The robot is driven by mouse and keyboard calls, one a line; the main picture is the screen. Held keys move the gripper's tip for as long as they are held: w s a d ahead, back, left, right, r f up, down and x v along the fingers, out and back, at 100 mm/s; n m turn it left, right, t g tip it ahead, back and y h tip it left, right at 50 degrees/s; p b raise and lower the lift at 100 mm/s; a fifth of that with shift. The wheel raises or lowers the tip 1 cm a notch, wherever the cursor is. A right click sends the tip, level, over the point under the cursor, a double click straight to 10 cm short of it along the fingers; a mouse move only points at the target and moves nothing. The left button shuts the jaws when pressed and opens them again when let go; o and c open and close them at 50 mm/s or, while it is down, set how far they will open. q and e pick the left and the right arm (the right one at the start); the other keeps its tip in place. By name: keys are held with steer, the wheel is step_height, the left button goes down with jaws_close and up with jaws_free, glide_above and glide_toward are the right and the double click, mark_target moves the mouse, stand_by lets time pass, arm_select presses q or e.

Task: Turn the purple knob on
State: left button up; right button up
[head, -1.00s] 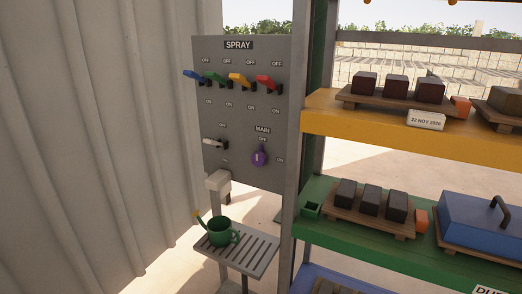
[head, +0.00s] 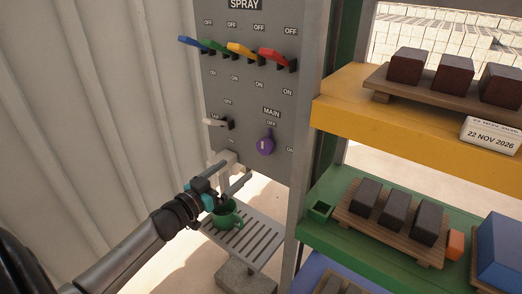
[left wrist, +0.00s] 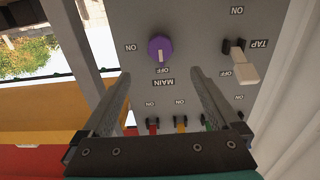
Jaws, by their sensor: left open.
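The round purple knob (head: 265,146) is on the lower part of the grey panel (head: 245,105), under the MAIN label. Its pointer is at the OFF label, with ON to its lower right in the head view. In the left wrist view, which is upside down, the knob (left wrist: 160,48) shows whole, its pale mark toward OFF. My left gripper (head: 240,166) is open and empty, below and left of the knob in the head view. In the left wrist view the knob lies beyond the gap between the fingertips (left wrist: 161,73), apart from them. My right gripper is not in view.
A white TAP lever (head: 214,122) is left of the knob. Blue, green, yellow and red levers (head: 272,55) are above. A green watering can (head: 228,217), partly behind my gripper, stands on a slatted shelf (head: 262,246). A rack with a yellow shelf (head: 345,110) is at right.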

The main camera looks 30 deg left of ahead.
mark_target(263, 149)
arm_select(q)
steer(key=w, duration=0.4)
steer(key=w+b, duration=0.1)
steer(key=w, duration=0.3)
steer(key=w+d+b, duration=0.1)
steer(key=w, duration=0.2)
steer(key=shift+w+f, duration=0.1)
steer(key=shift+w, duration=0.3)
steer(key=shift+w+b, duration=0.35)
steer(key=shift+w, duration=0.2)
steer(key=c, duration=1.4)
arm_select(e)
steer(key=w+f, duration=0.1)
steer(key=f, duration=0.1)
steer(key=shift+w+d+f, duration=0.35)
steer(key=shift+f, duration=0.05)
